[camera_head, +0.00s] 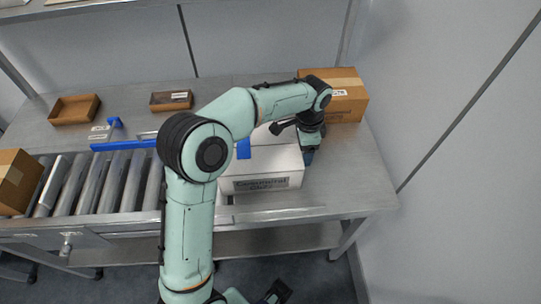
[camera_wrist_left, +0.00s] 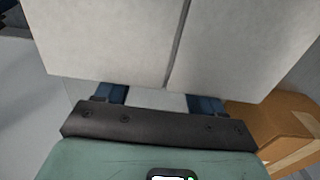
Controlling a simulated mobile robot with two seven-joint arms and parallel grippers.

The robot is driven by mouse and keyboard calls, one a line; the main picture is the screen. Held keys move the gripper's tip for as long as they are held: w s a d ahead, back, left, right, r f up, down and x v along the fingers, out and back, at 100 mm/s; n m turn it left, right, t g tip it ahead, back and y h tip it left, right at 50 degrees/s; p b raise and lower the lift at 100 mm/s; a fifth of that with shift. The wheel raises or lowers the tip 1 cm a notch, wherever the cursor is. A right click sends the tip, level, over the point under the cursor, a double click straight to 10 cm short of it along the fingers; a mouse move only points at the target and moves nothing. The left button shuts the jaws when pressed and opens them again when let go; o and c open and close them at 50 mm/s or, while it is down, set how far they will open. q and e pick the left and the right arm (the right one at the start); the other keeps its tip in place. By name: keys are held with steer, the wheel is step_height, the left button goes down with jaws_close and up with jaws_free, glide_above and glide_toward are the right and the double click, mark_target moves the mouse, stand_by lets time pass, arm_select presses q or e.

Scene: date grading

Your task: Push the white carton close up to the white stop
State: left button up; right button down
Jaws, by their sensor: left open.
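The white carton (camera_head: 262,168) sits on the metal table right of the rollers, with a dark printed label on its front. In the left wrist view its pale panels (camera_wrist_left: 100,40) with a central seam fill the top of the picture. My left gripper (camera_head: 308,154) is low at the carton's right side. Its blue fingers (camera_wrist_left: 158,100) are apart, close to the carton; I cannot tell whether they touch. I cannot make out the white stop; my arm hides part of the table. What appears to be my right gripper (camera_head: 275,292) is at the bottom edge, partly cut off.
A brown carton (camera_head: 345,97) stands behind my left gripper and shows at right in the wrist view (camera_wrist_left: 275,132). Rollers (camera_head: 100,183), a blue bar (camera_head: 125,145) and another brown box (camera_head: 15,180) are left. Two open trays (camera_head: 75,109) (camera_head: 171,101) lie behind. The table's right front is clear.

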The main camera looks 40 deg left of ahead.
mark_target(286, 145)
arm_select(q)
steer(key=shift+s+a, duration=0.15)
steer(key=shift+s+a+b, duration=0.55)
steer(key=shift+s+a, duration=0.75)
steer(key=shift+s, duration=0.2)
steer(key=shift+s+a, duration=0.25)
steer(key=shift+s, duration=0.1)
steer(key=shift+s+a+b, duration=0.35)
steer(key=shift+s+a, duration=1.15)
steer(key=shift+s, duration=0.3)
steer(key=shift+s+a, duration=0.1)
steer(key=shift+s+a, duration=1.6)
steer(key=shift+s, duration=0.3)
